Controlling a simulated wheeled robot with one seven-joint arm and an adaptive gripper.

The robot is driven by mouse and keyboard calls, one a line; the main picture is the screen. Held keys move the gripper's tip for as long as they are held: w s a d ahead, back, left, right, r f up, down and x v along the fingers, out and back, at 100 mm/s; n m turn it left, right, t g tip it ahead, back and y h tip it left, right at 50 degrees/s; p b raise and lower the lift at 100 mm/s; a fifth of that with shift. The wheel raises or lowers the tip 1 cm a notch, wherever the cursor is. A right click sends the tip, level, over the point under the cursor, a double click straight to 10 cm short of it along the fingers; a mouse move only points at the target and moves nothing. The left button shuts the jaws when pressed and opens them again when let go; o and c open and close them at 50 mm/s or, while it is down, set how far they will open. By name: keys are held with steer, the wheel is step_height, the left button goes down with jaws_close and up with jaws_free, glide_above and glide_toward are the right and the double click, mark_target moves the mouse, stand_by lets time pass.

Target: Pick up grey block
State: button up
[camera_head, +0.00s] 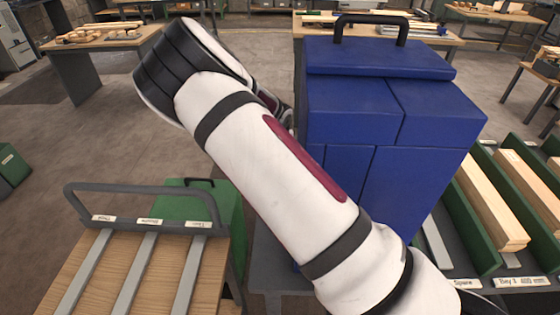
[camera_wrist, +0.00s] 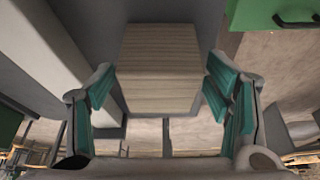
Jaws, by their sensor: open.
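In the wrist view a block (camera_wrist: 160,62) with a pale grey-beige, wood-grained face lies ahead of my gripper (camera_wrist: 160,100). My gripper is open, with one teal-padded finger at each side of the block's near end. I cannot tell whether the pads touch it. No gap shows clearly at the right finger. In the head view my white arm reaches up and left, and my gripper and this block are hidden there.
A tall blue unit (camera_head: 350,95) with a black handle stands right of my arm. A wooden table (camera_head: 65,290) with grey strips and a raised grey rail (camera_head: 140,190) is at left. Green-sided bays (camera_head: 470,225) with timber are at right. Open floor lies at upper left.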

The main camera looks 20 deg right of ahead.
steer(key=shift+c, duration=0.6)
steer(key=c, duration=1.1)
steer(key=shift+c, duration=0.2)
